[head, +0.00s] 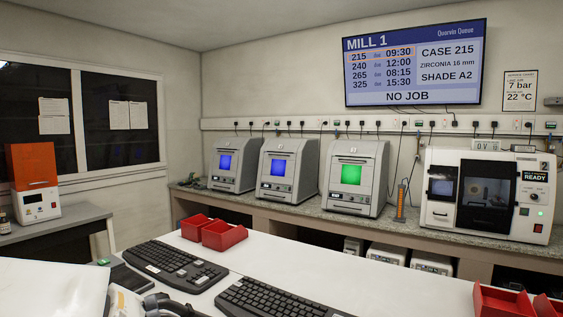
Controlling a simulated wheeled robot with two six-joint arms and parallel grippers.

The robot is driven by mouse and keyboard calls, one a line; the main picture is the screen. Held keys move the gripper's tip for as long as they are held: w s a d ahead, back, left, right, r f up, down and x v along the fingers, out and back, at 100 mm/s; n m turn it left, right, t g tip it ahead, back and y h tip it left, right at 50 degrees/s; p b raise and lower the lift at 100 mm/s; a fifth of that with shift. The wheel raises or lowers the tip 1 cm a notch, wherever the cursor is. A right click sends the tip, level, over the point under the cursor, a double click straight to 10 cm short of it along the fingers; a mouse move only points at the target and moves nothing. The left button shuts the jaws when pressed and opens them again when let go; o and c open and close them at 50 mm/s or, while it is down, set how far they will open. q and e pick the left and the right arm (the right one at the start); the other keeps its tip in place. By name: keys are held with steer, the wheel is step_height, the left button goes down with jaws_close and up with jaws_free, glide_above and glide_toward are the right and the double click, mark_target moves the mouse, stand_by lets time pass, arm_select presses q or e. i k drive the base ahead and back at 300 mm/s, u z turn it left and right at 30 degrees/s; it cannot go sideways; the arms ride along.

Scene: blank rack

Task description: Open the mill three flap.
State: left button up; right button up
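No machine that I can read as mill three shows in the head view. Neither of my grippers is in view.
A white desk (300,262) fills the foreground, with keyboards (172,264), red trays (222,234) and more red trays at the lower right (500,301). The stone-topped counter (415,227) runs behind it. A wall screen (415,64) reads MILL 1, NO JOB. An orange-lidded device (33,182) stands left.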

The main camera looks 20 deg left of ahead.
mark_target(355, 175)
steer(key=u, duration=2.35)
steer(key=i, duration=6.2)
steer(key=z, duration=3.2)
steer(key=i, duration=1.35)
